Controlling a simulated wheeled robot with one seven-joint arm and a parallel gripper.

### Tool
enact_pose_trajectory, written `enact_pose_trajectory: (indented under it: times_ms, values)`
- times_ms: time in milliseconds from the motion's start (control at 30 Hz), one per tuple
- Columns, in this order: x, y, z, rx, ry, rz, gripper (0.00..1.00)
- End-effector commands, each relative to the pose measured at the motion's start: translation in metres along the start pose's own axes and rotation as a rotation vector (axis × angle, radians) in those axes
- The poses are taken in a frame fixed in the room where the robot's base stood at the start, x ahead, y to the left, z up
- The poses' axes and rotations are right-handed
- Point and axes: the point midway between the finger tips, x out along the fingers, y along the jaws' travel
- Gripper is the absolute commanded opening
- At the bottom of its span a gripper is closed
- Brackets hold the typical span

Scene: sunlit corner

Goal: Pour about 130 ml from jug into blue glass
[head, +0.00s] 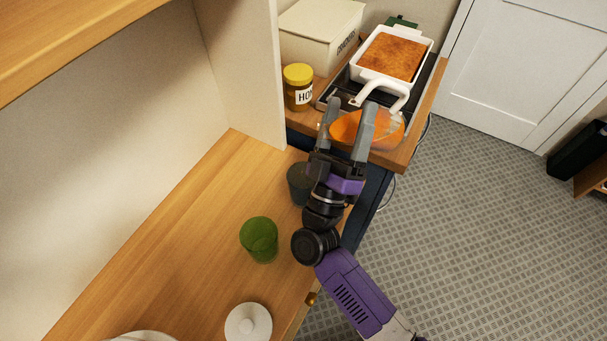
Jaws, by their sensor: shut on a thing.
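My gripper (350,106) is shut on a clear jug with orange liquid (343,129), over the near end of the far wooden counter. The fingers and the strong downward view hide part of the jug, and I cannot tell whether it is tilted or touches the counter. A dark blue-grey glass (297,186) stands on the nearer wooden counter, partly hidden behind my gripper's wrist. It is the only bluish glass I see; its contents cannot be made out. A green glass (259,238) stands closer, left of my arm.
A white dish with a brown bake (397,57) sits on a dark hob behind the jug. A honey jar (298,87) and a cream box (319,34) stand left of it. A white lid (248,323) lies near the front. An upright panel (247,70) borders the counter (192,221).

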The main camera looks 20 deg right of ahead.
Motion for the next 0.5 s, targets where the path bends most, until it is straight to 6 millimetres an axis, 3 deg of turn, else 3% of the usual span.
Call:
enact_pose_trajectory:
  times_ms: [500]
  values:
    - [-0.0033, -0.0023, -0.0005, -0.044, 0.062, 0.001, 0.01]
